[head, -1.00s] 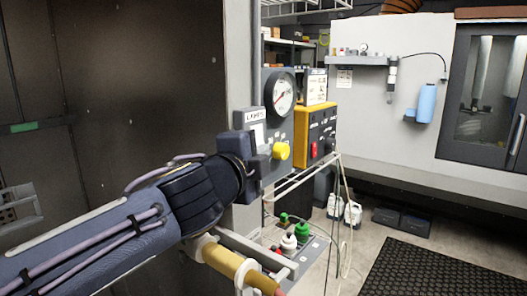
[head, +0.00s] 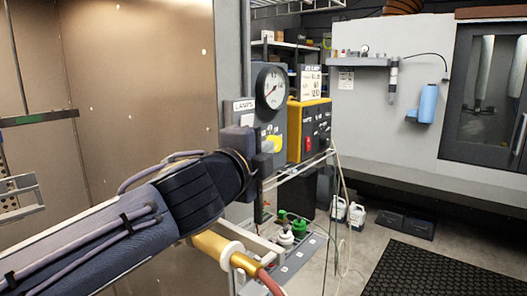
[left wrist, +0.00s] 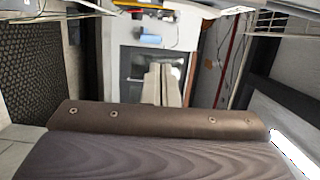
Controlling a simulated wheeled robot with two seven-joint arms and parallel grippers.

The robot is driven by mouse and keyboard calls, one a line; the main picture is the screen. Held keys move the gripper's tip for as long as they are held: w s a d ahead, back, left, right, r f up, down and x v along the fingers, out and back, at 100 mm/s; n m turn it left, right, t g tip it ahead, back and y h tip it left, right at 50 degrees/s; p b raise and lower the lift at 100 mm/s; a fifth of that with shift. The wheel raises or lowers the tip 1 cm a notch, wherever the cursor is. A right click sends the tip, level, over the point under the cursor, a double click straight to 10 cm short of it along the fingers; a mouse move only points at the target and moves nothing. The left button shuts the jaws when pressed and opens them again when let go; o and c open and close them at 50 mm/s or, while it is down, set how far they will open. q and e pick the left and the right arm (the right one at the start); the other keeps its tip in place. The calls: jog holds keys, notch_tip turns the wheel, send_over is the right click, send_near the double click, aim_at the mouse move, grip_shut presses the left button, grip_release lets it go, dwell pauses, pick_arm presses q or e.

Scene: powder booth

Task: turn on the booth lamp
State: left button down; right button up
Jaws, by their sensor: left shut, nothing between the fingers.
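The booth interior (head: 145,95) on the left is brightly lit; the lamp itself is out of view. On the booth's edge is a grey control panel with a white label (head: 245,105) that seems to read LAMPS. A yellow knob (head: 274,144) sits to the right of my left gripper (head: 264,168), partly hidden behind it. My left gripper is shut and empty, in front of the panel just below the label. It hides whatever control is there; I cannot tell if it touches the panel. Its closed fingers also show in the left wrist view (left wrist: 161,85). My right gripper is not in view.
A round gauge (head: 272,88) and a yellow-edged box (head: 308,130) with a red button are beside the gripper.

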pick_arm(q)
jog(key=a+b+v, duration=0.1)
jog(key=v, duration=0.7)
jog(key=shift+f, duration=0.2)
jog(key=shift+s+a, duration=0.1)
jog(key=shift+a, duration=0.1)
jog(key=s+a+f+n+g+y, duration=0.25)
jog(key=a+f+n, duration=0.4)
jog(key=f, duration=0.35)
jog(key=s+a+f+n+g+y, duration=0.1)
jog(key=a+f+n+g+y, duration=0.3)
jog(key=a+f, duration=0.45)
jog(key=s+f+n+g+h, duration=0.3)
jog(key=s+f+n, duration=1)
jog(key=f, duration=0.6)
jog(key=s+g, duration=0.1)
jog(key=s, duration=0.1)
jog(key=shift+s+d+f, duration=0.15)
jog(key=shift+s, duration=0.2)
jog(key=shift+n+g+h, duration=0.25)
